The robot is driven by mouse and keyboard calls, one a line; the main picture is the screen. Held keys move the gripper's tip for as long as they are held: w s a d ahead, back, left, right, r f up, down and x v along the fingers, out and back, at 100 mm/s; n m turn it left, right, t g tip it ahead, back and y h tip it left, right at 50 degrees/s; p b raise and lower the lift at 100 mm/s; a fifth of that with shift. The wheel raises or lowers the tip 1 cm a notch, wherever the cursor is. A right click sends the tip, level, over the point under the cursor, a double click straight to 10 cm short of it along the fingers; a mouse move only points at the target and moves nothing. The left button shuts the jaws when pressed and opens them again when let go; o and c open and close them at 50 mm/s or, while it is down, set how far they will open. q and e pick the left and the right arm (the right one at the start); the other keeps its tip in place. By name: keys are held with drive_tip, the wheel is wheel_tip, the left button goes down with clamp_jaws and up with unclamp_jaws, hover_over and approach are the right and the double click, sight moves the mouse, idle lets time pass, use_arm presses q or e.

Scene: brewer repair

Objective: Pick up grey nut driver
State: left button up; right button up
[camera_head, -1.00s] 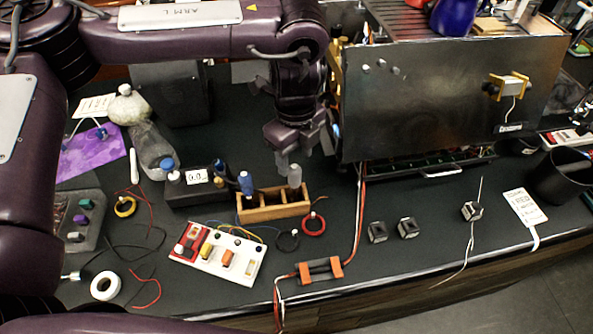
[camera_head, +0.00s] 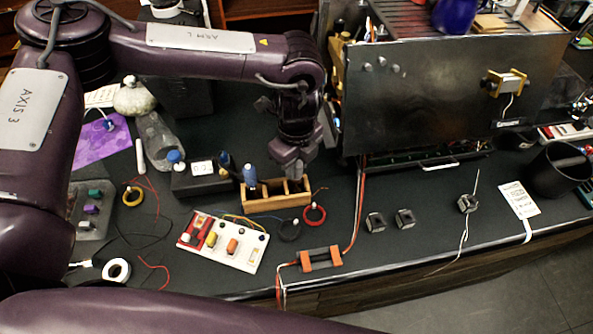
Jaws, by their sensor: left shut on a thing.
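My left gripper (camera_head: 294,172) points down over the right compartment of a small wooden holder (camera_head: 268,204). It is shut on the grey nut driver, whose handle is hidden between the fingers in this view. I cannot tell whether the driver is lifted from its compartment. A blue-handled driver (camera_head: 250,177) stands upright in the left compartment of the same holder. My right gripper is not in view.
The brewer (camera_head: 430,95) stands close to the right of my left gripper. A dark box (camera_head: 197,180) sits left of the holder. A white board with coloured parts (camera_head: 250,252) and a red tape ring (camera_head: 315,214) lie in front.

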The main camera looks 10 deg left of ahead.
use_arm(q)
clamp_jaws()
drive_tip(key=shift+r, duration=0.1)
